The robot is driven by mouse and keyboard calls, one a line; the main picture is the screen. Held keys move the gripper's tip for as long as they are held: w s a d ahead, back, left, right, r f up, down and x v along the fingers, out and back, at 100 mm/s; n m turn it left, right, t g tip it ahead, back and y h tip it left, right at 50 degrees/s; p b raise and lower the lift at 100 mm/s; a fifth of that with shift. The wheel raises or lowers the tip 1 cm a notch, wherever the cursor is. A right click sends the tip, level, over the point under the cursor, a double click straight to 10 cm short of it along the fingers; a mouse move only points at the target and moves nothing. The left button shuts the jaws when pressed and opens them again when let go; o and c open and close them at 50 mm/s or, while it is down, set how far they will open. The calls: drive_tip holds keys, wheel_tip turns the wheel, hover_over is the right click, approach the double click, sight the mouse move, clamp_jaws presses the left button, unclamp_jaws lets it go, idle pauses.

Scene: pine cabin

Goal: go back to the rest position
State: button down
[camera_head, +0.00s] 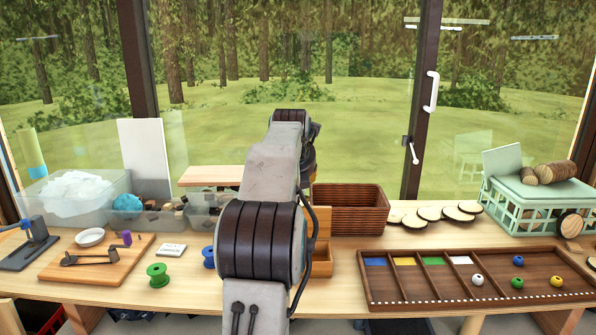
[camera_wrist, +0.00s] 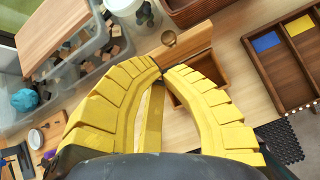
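My gripper (camera_wrist: 163,71) shows in the wrist view as two thick yellow ribbed fingers. Their tips come together above the table, and I see nothing gripped between them. In the head view my arm rises in the middle of the picture and hides the gripper. A wooden box (camera_wrist: 208,64) lies below and beyond the fingers in the wrist view. It is partly hidden by the right finger.
A wooden tray (camera_head: 430,302) with coloured squares and several balls lies at right. A brown basket (camera_head: 350,209) stands behind it. A green crate (camera_head: 535,213) stands far right. Clear bins, a cutting board (camera_head: 100,262) and a green spool (camera_head: 158,275) are at left. Windows close off the back.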

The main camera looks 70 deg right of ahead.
drive_tip(key=shift+a+r, duration=0.2)
drive_tip(key=shift+r, duration=0.6)
